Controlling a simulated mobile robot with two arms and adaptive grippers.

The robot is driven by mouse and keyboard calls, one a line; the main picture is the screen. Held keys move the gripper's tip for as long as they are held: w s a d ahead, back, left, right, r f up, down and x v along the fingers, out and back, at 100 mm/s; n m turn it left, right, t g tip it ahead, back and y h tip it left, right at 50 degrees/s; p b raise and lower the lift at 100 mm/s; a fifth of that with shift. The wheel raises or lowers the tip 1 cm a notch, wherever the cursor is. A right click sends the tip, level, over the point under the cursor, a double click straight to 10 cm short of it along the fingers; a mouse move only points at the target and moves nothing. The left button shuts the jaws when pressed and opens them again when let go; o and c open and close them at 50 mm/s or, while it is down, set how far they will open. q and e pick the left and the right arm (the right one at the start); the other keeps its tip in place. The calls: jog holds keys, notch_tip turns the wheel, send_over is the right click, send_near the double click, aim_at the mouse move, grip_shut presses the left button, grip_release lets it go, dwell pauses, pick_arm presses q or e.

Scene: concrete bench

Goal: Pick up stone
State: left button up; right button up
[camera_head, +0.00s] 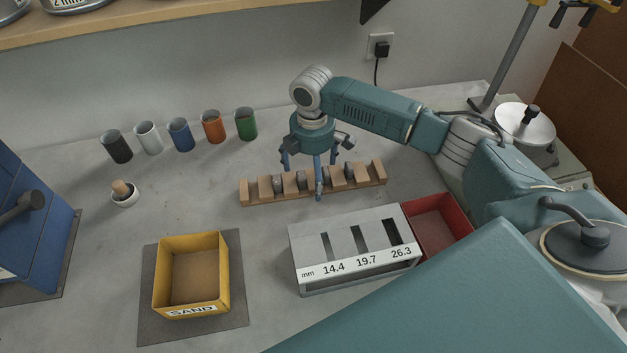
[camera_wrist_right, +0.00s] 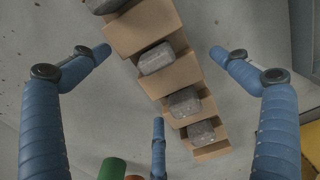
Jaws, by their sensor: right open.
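Several grey stones sit in the slots of a notched wooden rack (camera_head: 246,194) in the middle of the bench. One stone (camera_head: 277,184) shows left of my right gripper (camera_head: 314,174) in the head view, another stone (camera_head: 350,171) to its right. The right gripper is open above the rack, its blue fingers spread and pointing down, with nothing held. In the right wrist view, a stone (camera_wrist_right: 155,58) lies between the spread fingers, with two more stones (camera_wrist_right: 185,102) (camera_wrist_right: 201,132) below it and one cut by the top edge. My left gripper is not in view.
A grey slotted gauge (camera_head: 310,262) marked 14.4, 19.7 and 26.3 mm stands in front, beside a red bin (camera_head: 437,226). A yellow SAND box (camera_head: 165,275) stands front left. Several coloured cups (camera_head: 180,135) line the back. A mortar (camera_head: 125,196) stands left; bare bench lies between.

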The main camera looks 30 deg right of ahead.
jog(key=shift+c, duration=0.3)
jog(key=c, duration=1.3)
jog(key=shift+r, duration=0.1)
jog(key=c, duration=0.5)
jog(key=shift+w+r, duration=0.1)
jog(key=shift+r, duration=0.05)
jog(key=shift+c, duration=0.2)
